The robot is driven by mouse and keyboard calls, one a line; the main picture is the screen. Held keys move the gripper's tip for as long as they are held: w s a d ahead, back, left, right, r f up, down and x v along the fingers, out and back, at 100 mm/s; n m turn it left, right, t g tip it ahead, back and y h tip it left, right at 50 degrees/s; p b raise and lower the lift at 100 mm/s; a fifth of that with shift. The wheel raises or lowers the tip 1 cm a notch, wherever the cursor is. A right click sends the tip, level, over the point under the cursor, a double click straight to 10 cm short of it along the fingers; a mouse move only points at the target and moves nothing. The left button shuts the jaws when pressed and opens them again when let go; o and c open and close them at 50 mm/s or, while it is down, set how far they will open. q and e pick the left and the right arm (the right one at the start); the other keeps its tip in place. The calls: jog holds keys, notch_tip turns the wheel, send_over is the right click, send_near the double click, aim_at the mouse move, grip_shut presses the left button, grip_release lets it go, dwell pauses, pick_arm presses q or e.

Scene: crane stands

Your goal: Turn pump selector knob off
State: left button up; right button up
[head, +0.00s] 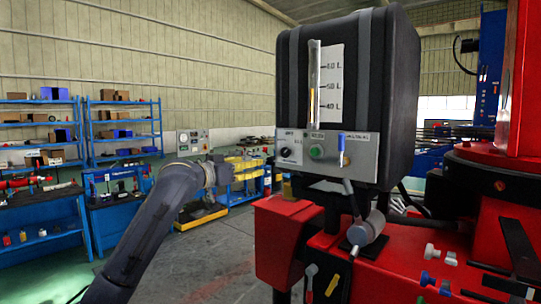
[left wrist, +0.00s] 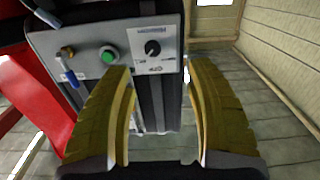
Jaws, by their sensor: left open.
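The pump selector knob (head: 285,152) is a small black dial on the grey control panel (head: 291,135) of the black tank. It also shows in the left wrist view (left wrist: 152,47), beyond the gap between my fingers, with small lettering around it that is too blurred to read. My left gripper (head: 262,168) has yellow fingers and is to the left of the panel in the head view. In the left wrist view the left gripper (left wrist: 162,76) is open, with nothing between its fingers, and apart from the knob. My right gripper is not in view.
A green button (head: 316,152) and a blue-handled lever (head: 341,150) sit beside the knob on the panel. The black tank (head: 384,95) has a level scale (head: 332,80). The red machine (head: 290,240) stands below. Blue shelves (head: 90,130) are far left; the floor between is open.

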aim_at(284, 154)
pick_arm(q)
jog(key=shift+m, duration=0.3)
jog(key=x, duration=0.5)
jog(key=d+r+x, duration=0.1)
jog(key=x, duration=0.5)
jog(key=s+r+x, duration=0.1)
jog(key=x, duration=0.4)
jog(key=shift+w+d, duration=0.25)
jog(key=shift+d, duration=0.1)
jog(key=shift+c, duration=0.5)
jog(key=shift+f, duration=0.1)
grip_shut()
